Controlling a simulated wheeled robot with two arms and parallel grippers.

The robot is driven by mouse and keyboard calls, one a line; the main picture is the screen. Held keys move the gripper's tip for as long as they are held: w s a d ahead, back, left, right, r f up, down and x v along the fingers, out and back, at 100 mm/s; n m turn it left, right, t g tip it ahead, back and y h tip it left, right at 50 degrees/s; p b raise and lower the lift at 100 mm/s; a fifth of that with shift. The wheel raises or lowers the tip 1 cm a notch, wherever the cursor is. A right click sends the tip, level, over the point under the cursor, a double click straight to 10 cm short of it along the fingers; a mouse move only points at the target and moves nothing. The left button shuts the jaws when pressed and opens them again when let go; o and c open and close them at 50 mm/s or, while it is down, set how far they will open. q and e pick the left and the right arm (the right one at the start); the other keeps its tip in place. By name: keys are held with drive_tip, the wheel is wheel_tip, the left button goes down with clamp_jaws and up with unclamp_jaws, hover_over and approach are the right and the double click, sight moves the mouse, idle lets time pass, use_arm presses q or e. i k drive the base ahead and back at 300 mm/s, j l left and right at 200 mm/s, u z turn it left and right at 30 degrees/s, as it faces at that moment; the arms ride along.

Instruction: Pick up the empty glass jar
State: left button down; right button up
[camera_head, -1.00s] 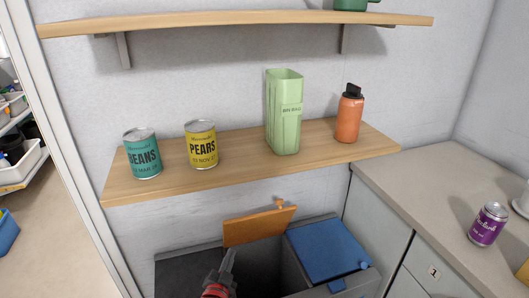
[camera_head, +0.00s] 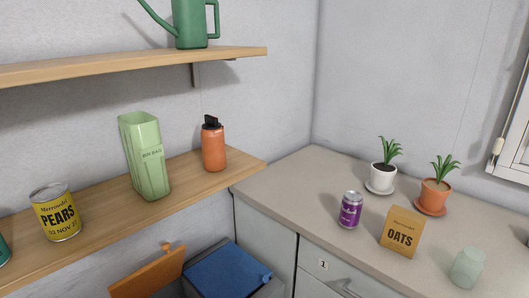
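A pale green, glassy, faceted jar (camera_head: 467,268) stands on the grey counter at the lower right of the head view. It looks like the glass jar, and no contents can be made out in it. It stands upright, to the right of the oats box. Neither of my grippers is in view.
The counter (camera_head: 285,180) also holds a purple can (camera_head: 350,210), an oats box (camera_head: 401,233) and two potted plants (camera_head: 384,165) (camera_head: 435,190). Below are bins with a blue lid (camera_head: 225,270).

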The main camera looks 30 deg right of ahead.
sight(468, 263)
drive_tip(key=z, duration=2.25)
